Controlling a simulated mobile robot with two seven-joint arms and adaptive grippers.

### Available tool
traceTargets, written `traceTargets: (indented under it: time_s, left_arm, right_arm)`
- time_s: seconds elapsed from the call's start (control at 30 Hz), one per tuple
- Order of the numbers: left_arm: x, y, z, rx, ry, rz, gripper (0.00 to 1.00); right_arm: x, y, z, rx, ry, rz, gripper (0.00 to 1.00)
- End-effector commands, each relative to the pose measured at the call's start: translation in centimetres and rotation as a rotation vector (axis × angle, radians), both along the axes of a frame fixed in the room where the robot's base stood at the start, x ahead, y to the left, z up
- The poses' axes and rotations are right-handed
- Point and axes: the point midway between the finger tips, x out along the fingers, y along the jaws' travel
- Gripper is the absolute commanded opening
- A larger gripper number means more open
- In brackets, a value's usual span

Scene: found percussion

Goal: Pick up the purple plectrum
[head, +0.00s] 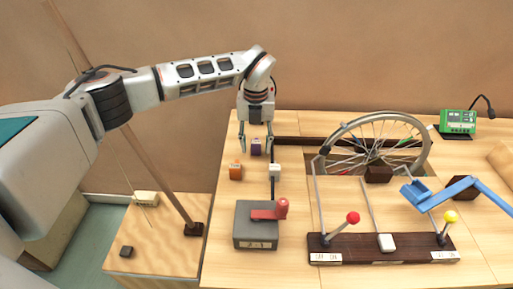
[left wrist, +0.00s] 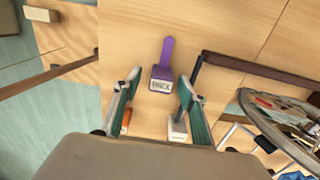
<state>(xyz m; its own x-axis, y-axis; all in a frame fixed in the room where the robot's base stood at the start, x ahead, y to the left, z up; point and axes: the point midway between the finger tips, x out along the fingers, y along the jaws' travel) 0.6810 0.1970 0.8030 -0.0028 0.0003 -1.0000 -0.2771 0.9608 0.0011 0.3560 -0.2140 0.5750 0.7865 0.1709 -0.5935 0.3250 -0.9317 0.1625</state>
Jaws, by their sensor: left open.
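The purple plectrum (left wrist: 165,58) shows in the left wrist view as a narrow purple strip with a wider end by a pale label reading "THICK". In the head view it is a small purple block (head: 256,147) on the table. My left gripper (head: 256,142) points down over it, with its fingers open to either side. In the left wrist view the open fingers (left wrist: 159,78) frame the labelled end; nothing is between them in a grip. I cannot tell the exact height of the fingertips. My right gripper is not in view.
An orange block (head: 236,171) and a white block (head: 275,169) stand close by. A grey box with a red lever (head: 268,212) is nearer. A spoked wheel (head: 380,142), levers with red and yellow knobs, and a blue arm-like piece (head: 450,191) are to the right.

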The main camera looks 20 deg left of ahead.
Motion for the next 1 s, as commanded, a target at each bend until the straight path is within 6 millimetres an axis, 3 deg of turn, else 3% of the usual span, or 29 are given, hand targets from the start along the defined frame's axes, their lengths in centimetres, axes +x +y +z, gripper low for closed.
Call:
traceTargets:
  time_s: [0.17,0.3,0.73,0.87,1.0]
  left_arm:
    - [0.1,0.0,0.2,0.0,-0.003,0.0,0.39]
    - [0.0,0.0,0.2,0.0,-0.002,0.0,0.05]
    - [0.1,0.0,0.6,0.0,-0.002,-0.001,0.05]
    - [0.1,0.0,1.7,-0.001,-0.004,-0.001,0.05]
    - [0.2,0.0,4.0,0.0,-0.008,-0.001,0.05]
  right_arm:
    - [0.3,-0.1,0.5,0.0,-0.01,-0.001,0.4]
    - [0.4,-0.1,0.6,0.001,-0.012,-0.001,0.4]
    - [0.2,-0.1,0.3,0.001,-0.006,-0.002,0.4]
    - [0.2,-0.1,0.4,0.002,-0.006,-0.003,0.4]
    - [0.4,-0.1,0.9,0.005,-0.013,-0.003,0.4]
